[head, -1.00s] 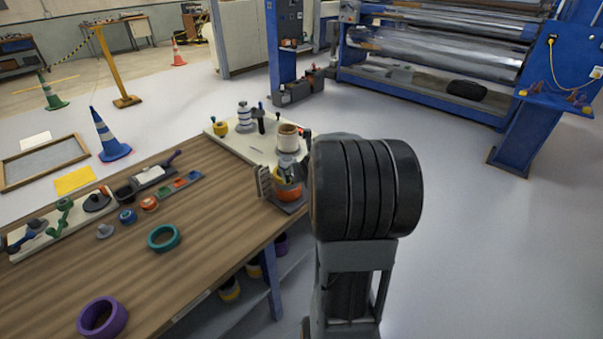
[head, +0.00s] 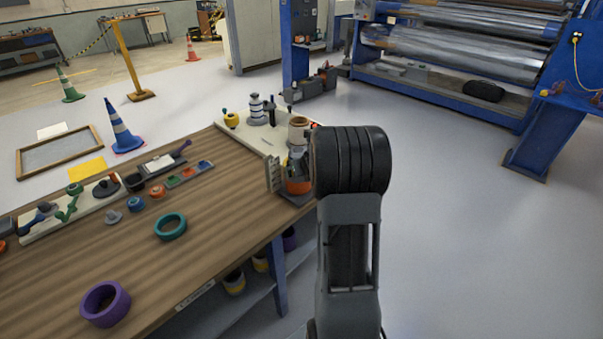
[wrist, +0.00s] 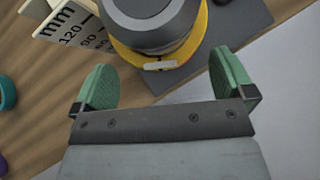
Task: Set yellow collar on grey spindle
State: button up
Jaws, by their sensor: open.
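My gripper (wrist: 165,78) is open in the wrist view, with a green-padded finger on each side and nothing between the fingertips. Just beyond them a yellow collar (wrist: 185,62) sits around a grey round spindle (wrist: 158,30); the top edge of the picture cuts both off. A pale tag shows on the collar's near side. In the head view the grey spindle stands at the bench's right end beside my arm, with an orange ring (head: 298,187) low on it. My wrist hides part of this stack and the fingers there.
A marked scale plate (head: 272,173) stands just left of the stack. A pale board (head: 240,133) behind holds a grey post (head: 256,108), a small yellow part (head: 231,119) and a cream roll (head: 298,130). Teal (head: 170,226) and purple (head: 105,303) rings lie on the open bench.

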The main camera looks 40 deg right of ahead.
jog(key=shift+x, duration=1.1)
jog(key=c, duration=0.6)
jog(key=o, duration=0.6)
jog(key=shift+r, duration=0.1)
jog(key=p+v, duration=0.3)
jog(key=v, duration=1)
jog(key=shift+s+r+p, duration=0.15)
jog(key=shift+s+p, duration=0.15)
jog(key=shift+p, duration=0.1)
jog(key=shift+a, duration=0.15)
